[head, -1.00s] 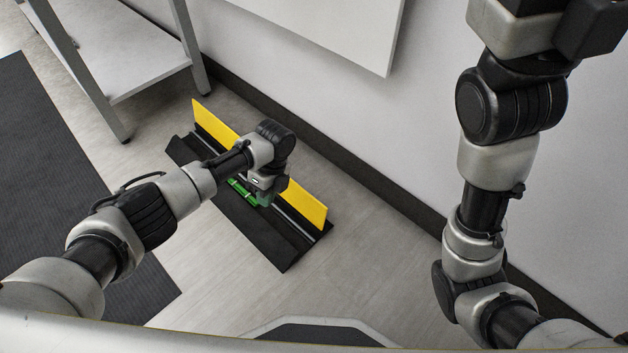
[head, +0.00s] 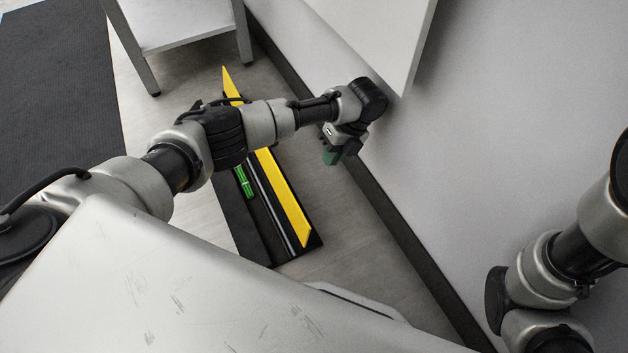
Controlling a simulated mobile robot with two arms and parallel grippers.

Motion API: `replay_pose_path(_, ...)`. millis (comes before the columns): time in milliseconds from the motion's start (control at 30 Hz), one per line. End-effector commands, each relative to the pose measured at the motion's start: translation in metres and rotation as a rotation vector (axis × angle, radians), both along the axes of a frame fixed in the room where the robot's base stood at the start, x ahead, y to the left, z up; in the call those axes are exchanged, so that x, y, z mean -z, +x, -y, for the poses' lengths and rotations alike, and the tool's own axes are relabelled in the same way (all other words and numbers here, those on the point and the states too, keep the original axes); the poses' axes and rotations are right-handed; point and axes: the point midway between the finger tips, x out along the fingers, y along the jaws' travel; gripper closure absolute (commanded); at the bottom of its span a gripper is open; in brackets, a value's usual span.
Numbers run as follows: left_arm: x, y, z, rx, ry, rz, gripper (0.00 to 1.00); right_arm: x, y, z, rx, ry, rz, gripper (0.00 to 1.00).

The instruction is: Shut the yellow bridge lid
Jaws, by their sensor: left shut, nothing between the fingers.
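The yellow lid (head: 284,203) stands raised along the right side of the black cable bridge (head: 243,221) on the floor. A grey channel and a green piece (head: 243,182) show in the open bridge, left of the lid. My left arm passes over the bridge and hides the middle of the lid. My left gripper (head: 332,157) is shut and empty, to the right of the lid, on its wall side, apart from it in the picture. My right arm is at the lower right; its gripper is outside the view.
A white wall with a dark baseboard (head: 392,204) runs along the right. A white panel (head: 385,30) juts out above. A shelf with metal legs (head: 180,22) stands at the back left. A dark mat (head: 60,95) lies at left. Bare floor lies between the bridge and the baseboard.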

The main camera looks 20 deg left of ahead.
Motion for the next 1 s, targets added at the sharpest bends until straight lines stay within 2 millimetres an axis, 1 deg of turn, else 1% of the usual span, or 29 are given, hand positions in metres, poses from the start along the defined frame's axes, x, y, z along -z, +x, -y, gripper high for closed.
replay_pose_path(33, 0.009, -0.002, -0.002, 0.000, 0.001, -0.002, 1.00, 0.007, 0.000, 0.000, 0.000, 0.000, 0.000, 0.44)
replay_pose_path(167, 0.031, -0.009, -0.008, -0.001, 0.000, -0.001, 1.00, 0.023, 0.000, 0.000, 0.000, 0.000, 0.000, 0.44)
replay_pose_path(300, 0.060, -0.019, -0.017, 0.000, 0.001, -0.002, 1.00, 0.045, 0.000, 0.000, 0.000, 0.000, 0.000, 0.44)
replay_pose_path(500, 0.099, -0.034, -0.029, 0.000, 0.000, -0.001, 1.00, 0.076, 0.000, 0.000, 0.000, 0.000, -0.001, 0.44)
replay_pose_path(533, 0.093, -0.036, -0.032, 0.000, -0.001, 0.002, 1.00, 0.074, 0.000, 0.000, 0.000, 0.000, -0.001, 0.44)
replay_pose_path(600, 0.089, -0.042, -0.038, 0.000, 0.000, 0.002, 1.00, 0.078, 0.000, 0.000, 0.000, 0.000, -0.001, 0.44)
replay_pose_path(800, 0.084, -0.056, -0.049, 0.000, 0.000, 0.002, 1.00, 0.089, 0.000, 0.000, 0.000, -0.001, 0.000, 0.44)
replay_pose_path(1000, 0.080, -0.062, -0.053, -0.001, 0.000, 0.001, 1.00, 0.092, 0.000, 0.000, 0.000, -0.001, 0.000, 0.44)
